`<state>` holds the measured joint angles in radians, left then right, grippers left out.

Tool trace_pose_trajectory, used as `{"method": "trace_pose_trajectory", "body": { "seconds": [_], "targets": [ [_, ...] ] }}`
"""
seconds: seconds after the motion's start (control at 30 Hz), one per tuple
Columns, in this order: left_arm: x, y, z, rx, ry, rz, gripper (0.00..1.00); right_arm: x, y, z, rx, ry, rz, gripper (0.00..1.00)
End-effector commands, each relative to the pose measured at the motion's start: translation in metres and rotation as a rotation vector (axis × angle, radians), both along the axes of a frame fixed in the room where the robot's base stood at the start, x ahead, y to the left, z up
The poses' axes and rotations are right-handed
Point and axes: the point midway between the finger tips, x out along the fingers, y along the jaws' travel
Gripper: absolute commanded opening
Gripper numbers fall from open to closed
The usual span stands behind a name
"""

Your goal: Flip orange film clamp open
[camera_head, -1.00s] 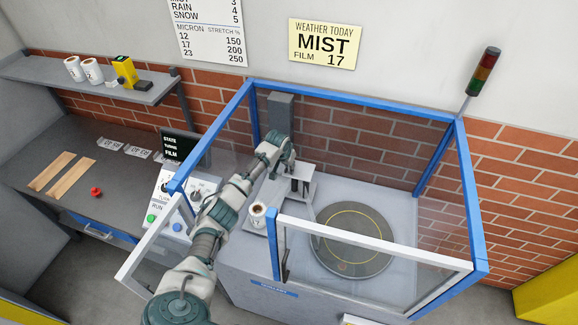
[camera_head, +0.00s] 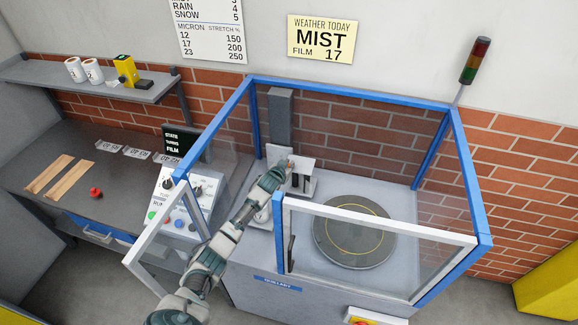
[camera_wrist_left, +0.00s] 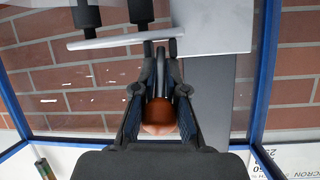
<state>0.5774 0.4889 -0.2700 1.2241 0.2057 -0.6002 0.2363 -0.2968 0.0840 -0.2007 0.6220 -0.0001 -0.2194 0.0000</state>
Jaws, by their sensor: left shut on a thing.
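My left gripper (camera_head: 284,170) reaches through the open front of the blue-framed enclosure to the grey film carriage (camera_head: 314,165). In the left wrist view, its dark fingers (camera_wrist_left: 160,62) are closed around a rounded orange-brown piece (camera_wrist_left: 160,112), which looks like the orange film clamp. The fingers hide much of it, and how far the clamp is turned cannot be told. Two dark rollers (camera_wrist_left: 140,10) show beyond the fingertips. My right gripper is not in view.
The round turntable (camera_head: 354,232) is empty. A glass front panel with a white rail (camera_head: 378,218) stands right of my arm, and another open panel is at left. The control box (camera_head: 181,200) is left of the arm. A grey mast (camera_head: 281,122) rises behind the gripper.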

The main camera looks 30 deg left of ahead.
Motion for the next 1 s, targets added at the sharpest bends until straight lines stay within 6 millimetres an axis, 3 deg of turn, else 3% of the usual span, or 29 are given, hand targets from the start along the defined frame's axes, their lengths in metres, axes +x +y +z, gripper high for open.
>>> {"method": "trace_pose_trajectory", "body": {
  "seconds": [0.3,0.8,0.83,0.9,1.0],
  "targets": [
    [-0.004,0.001,-0.005,0.027,-0.107,0.003,0.00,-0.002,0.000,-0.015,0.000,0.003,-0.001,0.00],
    [-0.005,0.000,-0.008,0.030,-0.117,0.002,0.00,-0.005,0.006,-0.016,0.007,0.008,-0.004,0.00],
    [-0.006,0.000,-0.009,0.030,-0.117,0.002,0.14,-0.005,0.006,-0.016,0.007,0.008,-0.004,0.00],
    [-0.005,0.000,-0.009,0.030,-0.117,0.002,0.31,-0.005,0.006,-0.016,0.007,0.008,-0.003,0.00],
    [-0.005,0.000,-0.008,0.030,-0.119,0.001,0.35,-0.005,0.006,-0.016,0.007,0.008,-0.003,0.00]
  ]
}}
